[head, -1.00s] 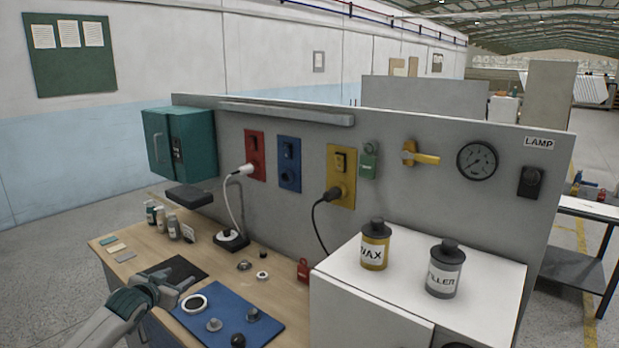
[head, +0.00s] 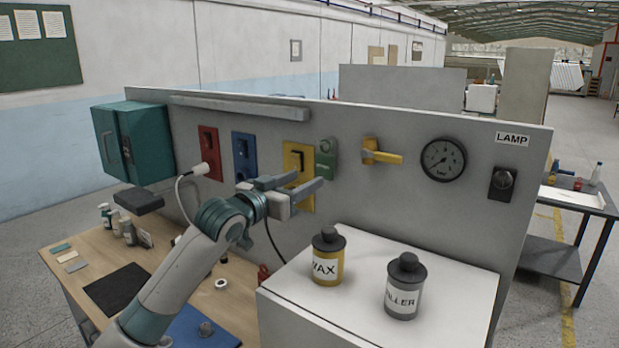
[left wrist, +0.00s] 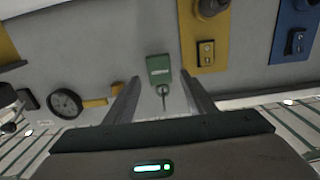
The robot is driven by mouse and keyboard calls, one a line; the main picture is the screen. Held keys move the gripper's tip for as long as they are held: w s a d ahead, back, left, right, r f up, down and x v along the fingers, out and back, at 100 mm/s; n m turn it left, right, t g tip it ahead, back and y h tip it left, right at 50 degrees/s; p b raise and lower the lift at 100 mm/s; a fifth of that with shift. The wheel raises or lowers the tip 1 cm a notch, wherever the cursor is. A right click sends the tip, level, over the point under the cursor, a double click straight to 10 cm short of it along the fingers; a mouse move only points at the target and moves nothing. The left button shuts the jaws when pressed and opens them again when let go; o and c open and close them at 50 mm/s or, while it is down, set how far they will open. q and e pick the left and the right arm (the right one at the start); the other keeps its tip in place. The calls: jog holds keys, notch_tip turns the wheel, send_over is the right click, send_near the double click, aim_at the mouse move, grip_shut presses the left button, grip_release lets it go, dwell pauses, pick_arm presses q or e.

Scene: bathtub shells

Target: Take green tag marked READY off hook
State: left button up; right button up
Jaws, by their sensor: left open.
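The green tag (head: 326,165) hangs on the upright grey panel, between the yellow switch plate and the yellow-handled valve. In the left wrist view the tag (left wrist: 158,66) appears upside down, with its loop and hook (left wrist: 164,95) below it; its lettering is too small to read. My left gripper (head: 309,181) is raised in front of the panel, just below and left of the tag in the head view. It is open and empty, and the tag shows between its fingers in the wrist view. My right gripper is not in view.
WAX (head: 327,266) and FILLER (head: 403,290) cans stand on a white cabinet (head: 450,285) to the right of my arm.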

aim_at(323, 169)
pick_arm(q)
jog(key=shift+s+a+r, duration=0.1)
jog(key=shift+s+r, duration=0.15)
jog(key=shift+s, duration=0.05)
jog(key=shift+w, duration=0.1)
jog(key=b+x, duration=0.1)
jog(key=x, duration=0.5)
jog(key=shift+w+d, duration=0.15)
jog(key=shift+d, duration=0.05)
jog(key=shift+x, duration=0.85)
jog(key=shift+p, duration=0.55)
dwell(0.7)
